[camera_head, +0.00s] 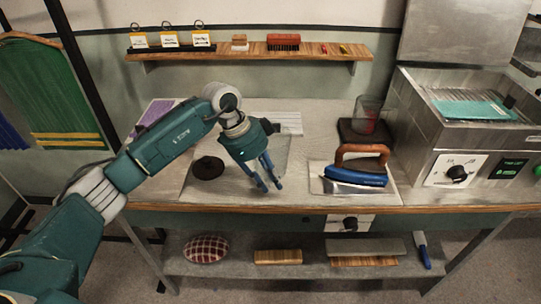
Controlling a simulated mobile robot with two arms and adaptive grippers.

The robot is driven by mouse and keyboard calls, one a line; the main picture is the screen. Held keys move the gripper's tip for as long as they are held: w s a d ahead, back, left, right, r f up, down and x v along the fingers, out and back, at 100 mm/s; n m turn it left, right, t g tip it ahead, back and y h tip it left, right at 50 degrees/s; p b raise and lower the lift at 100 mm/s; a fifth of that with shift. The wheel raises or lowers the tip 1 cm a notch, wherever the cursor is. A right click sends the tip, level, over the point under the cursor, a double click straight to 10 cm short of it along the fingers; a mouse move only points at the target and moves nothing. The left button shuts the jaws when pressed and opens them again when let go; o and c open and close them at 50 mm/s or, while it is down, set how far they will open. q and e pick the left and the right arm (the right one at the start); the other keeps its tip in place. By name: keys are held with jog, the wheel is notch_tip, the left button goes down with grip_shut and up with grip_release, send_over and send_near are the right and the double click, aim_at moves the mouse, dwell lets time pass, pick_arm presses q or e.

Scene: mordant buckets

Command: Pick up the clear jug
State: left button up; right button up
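The clear jug (368,113) is a see-through vessel with a reddish tint inside. It stands upright on a dark square block (363,133) at the back right of the worktable. My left gripper (270,187) hangs over the front middle of the table, left of the jug and well apart from it. Its blue fingers point down with a gap between them and hold nothing. My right gripper is not in view.
A blue iron (355,177) with a brown handle stands in front of the jug. A steel unit (415,125) with a dial is close on its right. A black disc (208,167) lies on the left of the table (300,190). A wooden shelf (240,52) runs along the wall.

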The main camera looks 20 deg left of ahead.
pick_arm(q)
grip_shut()
jog(key=shift+r, duration=0.1)
dwell(0.3)
